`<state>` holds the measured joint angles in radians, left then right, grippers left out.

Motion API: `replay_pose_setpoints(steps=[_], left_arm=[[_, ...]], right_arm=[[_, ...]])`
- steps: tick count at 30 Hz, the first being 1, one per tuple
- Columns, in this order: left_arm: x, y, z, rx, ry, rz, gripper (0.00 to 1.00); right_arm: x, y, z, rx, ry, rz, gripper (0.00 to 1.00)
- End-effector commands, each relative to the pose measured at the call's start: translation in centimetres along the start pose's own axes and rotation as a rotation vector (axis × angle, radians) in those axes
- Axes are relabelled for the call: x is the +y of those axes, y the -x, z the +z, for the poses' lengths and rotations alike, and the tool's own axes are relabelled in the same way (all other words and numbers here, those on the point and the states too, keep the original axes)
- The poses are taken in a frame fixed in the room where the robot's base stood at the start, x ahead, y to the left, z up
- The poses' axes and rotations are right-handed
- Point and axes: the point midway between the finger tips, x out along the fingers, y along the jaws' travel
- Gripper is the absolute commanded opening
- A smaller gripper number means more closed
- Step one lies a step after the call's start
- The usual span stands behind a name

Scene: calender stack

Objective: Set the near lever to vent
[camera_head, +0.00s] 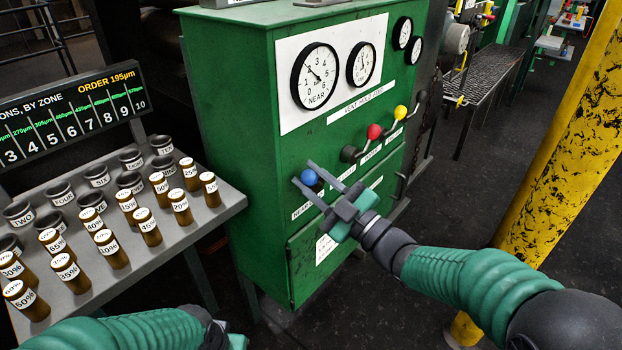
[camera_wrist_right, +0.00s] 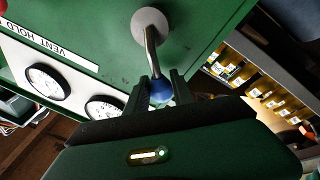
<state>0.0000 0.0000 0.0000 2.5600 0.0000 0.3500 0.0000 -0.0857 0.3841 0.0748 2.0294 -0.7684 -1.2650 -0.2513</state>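The near lever has a blue knob (camera_head: 309,177) and stands at the left of the lever row on the green cabinet (camera_head: 222,115). Its bent metal arm (camera_wrist_right: 151,50) shows in the right wrist view, leading from a round pivot to the blue knob (camera_wrist_right: 160,92). My right gripper (camera_head: 305,172) has its two fingers on either side of the knob, apart from each other; whether they touch it is unclear. The label below the knob is partly hidden by the gripper. My left arm shows at the bottom left, but its fingers are out of frame.
A red-knobbed lever (camera_head: 374,131) and a yellow-knobbed lever (camera_head: 400,112) stand to the right, with a dark lever beyond. Gauges, including the near gauge (camera_head: 315,76), sit above. A rack (camera_head: 165,245) of labelled bottles stands left, a yellow post (camera_head: 575,120) right.

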Motion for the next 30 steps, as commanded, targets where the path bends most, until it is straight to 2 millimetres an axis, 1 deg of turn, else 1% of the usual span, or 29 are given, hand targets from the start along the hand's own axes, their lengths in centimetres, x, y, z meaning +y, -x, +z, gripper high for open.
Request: replay_pose_setpoints(steps=[1, 5, 14, 17, 20, 27, 30], left_arm=[[0.0, -0.1, 0.0, 0.000, 0.000, 0.000, 0.36], [0.0, -0.1, 0.0, 0.000, 0.000, 0.000, 0.36], [0.0, 0.0, 0.0, 0.000, 0.000, 0.000, 0.36], [0.0, 0.1, 0.0, 0.000, 0.000, 0.000, 0.36], [0.0, 0.4, -0.1, 0.000, 0.000, 0.000, 0.36], [0.0, 0.9, -0.2, 0.000, 0.000, 0.000, 0.36], [0.0, 1.1, -0.2, 0.000, 0.000, 0.000, 0.36]], right_arm=[[-0.5, 0.1, 0.2, -0.005, -0.004, -0.010, 0.34], [-0.4, 0.1, 0.2, -0.003, -0.004, -0.008, 0.50], [-0.2, 0.1, 0.1, -0.002, -0.003, -0.004, 0.50], [-0.1, 1.0, 0.1, -0.004, -0.002, -0.004, 0.50], [0.0, 3.0, 0.1, -0.005, -0.003, -0.002, 0.50], [-0.1, 10.1, 0.2, -0.008, -0.004, -0.002, 0.50], [-0.1, 12.8, 0.3, -0.008, -0.005, -0.002, 0.50]])
